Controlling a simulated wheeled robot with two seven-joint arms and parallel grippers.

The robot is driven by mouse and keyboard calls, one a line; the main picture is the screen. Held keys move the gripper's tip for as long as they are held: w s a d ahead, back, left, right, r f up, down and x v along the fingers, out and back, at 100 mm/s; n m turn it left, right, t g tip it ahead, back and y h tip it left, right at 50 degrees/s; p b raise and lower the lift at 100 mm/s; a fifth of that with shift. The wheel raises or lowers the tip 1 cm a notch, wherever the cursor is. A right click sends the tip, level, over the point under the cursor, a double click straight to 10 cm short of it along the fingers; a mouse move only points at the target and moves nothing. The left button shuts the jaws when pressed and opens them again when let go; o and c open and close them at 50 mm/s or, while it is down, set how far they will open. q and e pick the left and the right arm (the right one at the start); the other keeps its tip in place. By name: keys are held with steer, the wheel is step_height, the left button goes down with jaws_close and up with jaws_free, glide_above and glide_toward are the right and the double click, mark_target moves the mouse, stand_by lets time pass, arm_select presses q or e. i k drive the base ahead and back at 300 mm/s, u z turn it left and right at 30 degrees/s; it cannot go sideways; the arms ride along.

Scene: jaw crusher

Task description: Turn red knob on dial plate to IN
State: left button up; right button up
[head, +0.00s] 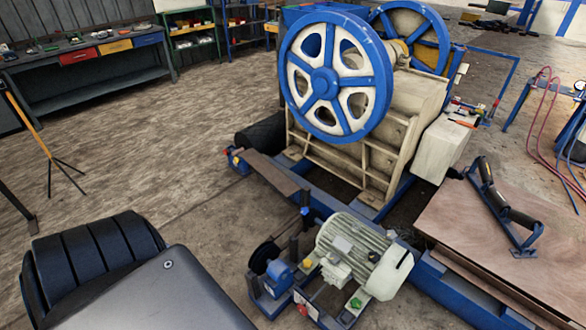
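I cannot make out a dial plate or its IN mark in the head view. A small red part (304,309) shows low on the blue frame in front of the grey motor (350,245); I cannot tell whether it is the red knob. A green part (355,303) and a yellow part (308,263) are near it. Another small red and yellow spot (234,158) shows at the left end of the machine's base. Neither of my grippers is in view, and nothing is seen touching these parts.
The jaw crusher with its blue-rimmed flywheel (335,75) stands in the middle. A brown board stack (505,235) with a dark roller bracket (495,200) lies at right. A workbench (85,55) and tripod (50,145) are at left. Open floor (190,140) lies between.

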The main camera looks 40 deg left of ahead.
mark_target(302, 309)
steer(key=k, duration=0.6)
steer(key=u, duration=0.95)
